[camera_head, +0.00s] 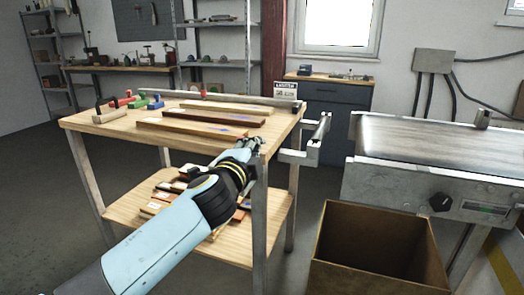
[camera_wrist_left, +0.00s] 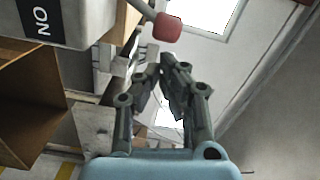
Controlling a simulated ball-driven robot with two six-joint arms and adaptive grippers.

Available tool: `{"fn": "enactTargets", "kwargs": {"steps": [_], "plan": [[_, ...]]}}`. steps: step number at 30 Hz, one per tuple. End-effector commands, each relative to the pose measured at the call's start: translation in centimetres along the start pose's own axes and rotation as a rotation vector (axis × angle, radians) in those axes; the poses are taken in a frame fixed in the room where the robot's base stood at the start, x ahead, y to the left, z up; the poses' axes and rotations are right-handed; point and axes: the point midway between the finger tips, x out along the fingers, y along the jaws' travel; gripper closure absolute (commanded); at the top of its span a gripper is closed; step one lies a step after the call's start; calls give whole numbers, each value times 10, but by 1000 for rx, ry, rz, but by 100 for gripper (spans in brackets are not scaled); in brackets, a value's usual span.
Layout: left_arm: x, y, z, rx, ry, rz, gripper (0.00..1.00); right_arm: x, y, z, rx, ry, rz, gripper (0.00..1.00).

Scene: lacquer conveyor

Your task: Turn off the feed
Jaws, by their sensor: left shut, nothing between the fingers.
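My left gripper (camera_head: 254,143) is at the front right corner of the wooden table (camera_head: 85,123), shut and empty. In the left wrist view its fingers (camera_wrist_left: 168,70) come together just below the red tip of a lever (camera_wrist_left: 167,27). The lever's grey rod comes from beside a grey box (camera_wrist_left: 72,12), which carries a black label with sideways white letters reading "NO". A small gap seems to lie between fingertips and lever; contact is unclear. The head view does not clearly show this lever.
Long wooden strips (camera_head: 200,130) and several coloured clamps (camera_head: 137,101) lie on the table. A grey bracket (camera_head: 300,157) juts from its right side towards the conveyor. An open cardboard box (camera_head: 375,275) stands below the conveyor. More strips lie on the lower shelf.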

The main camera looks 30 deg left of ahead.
Motion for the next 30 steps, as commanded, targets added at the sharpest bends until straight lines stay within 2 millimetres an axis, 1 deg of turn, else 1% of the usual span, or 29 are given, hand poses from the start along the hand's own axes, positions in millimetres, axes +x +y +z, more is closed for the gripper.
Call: {"fn": "enactTargets", "kwargs": {"steps": [4, 14, 30], "plan": [[1, 0, 5, -1, 0, 0, 100, 0, 2, 0, -1, 0, 2, 60], [1, 0, 5, -2, 0, 0, 100, 0, 5, 0, -3, 0, 6, 60], [1, -7, 9, -85, 1, 4, 100, 0, 5, 1, -3, -1, 6, 60]]}}
